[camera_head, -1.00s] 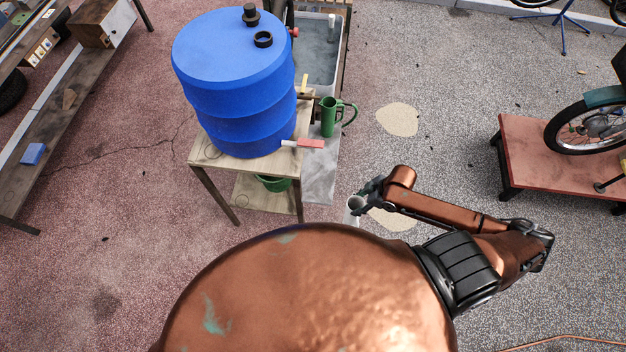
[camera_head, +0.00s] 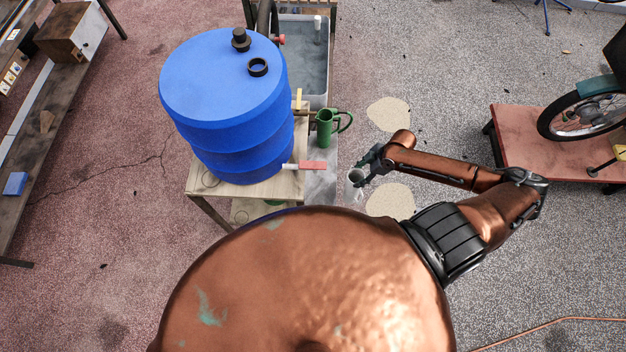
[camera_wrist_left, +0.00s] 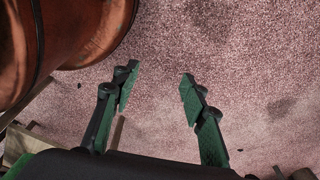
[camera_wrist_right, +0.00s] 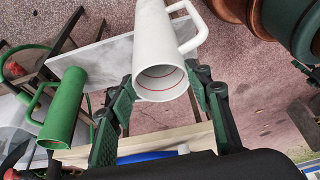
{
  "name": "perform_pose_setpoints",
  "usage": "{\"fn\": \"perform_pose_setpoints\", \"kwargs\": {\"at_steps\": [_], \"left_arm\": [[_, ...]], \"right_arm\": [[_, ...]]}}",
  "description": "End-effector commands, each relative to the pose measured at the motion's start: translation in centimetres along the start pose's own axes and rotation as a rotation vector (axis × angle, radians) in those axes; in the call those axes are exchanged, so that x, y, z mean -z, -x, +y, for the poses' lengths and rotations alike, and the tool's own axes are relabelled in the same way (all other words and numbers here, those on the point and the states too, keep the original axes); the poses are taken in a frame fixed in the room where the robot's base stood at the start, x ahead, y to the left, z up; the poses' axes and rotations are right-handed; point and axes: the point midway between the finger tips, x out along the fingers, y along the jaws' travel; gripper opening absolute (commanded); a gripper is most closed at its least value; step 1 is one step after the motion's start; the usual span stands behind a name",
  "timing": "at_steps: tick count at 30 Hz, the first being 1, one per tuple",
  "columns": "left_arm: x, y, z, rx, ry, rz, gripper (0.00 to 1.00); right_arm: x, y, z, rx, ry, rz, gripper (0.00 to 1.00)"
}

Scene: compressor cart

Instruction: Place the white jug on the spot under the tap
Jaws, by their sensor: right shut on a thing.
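The white jug (camera_head: 354,186) is in my right gripper (camera_head: 366,168), held to the right of the barrel stand. In the right wrist view the jug (camera_wrist_right: 162,40) lies between the two fingers, which are shut on it; its open mouth with a red ring inside faces the camera, and its handle points right. A tap with a red lever (camera_head: 313,166) and white stub juts right from the blue barrel (camera_head: 225,110), left of the jug. Another outlet with a yellow lever (camera_head: 299,97) is farther back. The spot is not clearly distinguishable. My left gripper (camera_wrist_left: 158,78) is open and empty over bare ground.
A green jug (camera_head: 325,128) stands beside the wooden barrel stand (camera_head: 205,182), just behind the red lever. A grey slab (camera_head: 320,186) lies right of the stand. Pale round patches (camera_head: 390,201) mark the ground. A red-topped bench (camera_head: 510,150) with a wheel is at right.

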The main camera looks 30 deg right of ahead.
Motion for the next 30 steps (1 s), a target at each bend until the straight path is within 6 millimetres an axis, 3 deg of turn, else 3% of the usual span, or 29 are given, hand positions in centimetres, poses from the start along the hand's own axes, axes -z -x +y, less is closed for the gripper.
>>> {"fn": "perform_pose_setpoints", "kwargs": {"at_steps": [1, 7, 12, 22, 27, 30], "left_arm": [[-0.5, 0.5, 0.1, -0.001, 0.002, -0.006, 0.4], [-3.0, 1.7, 0.3, -0.003, 0.008, -0.037, 0.4], [-3.2, 2.3, 0.3, -0.003, 0.008, -0.041, 0.4], [0.0, 2.8, 0.0, -0.001, 0.002, -0.002, 0.4], [-0.2, 3.4, 0.0, -0.001, 0.002, -0.005, 0.4], [-0.7, 3.7, 0.0, -0.001, 0.003, -0.011, 0.4]], "right_arm": [[1.6, -0.3, 0.0, -0.001, 0.0, 0.008, 0.08], [6.4, -2.2, 0.0, -0.001, 0.0, 0.007, 0.08], [9.7, -3.7, 0.1, -0.001, -0.001, 0.003, 0.08], [12.7, -5.0, 0.1, 0.0, 0.001, 0.004, 0.08], [15.4, -6.1, 0.1, 0.0, 0.001, 0.003, 0.08], [14.5, -7.1, 0.1, -0.001, -0.002, -0.001, 0.08]]}}
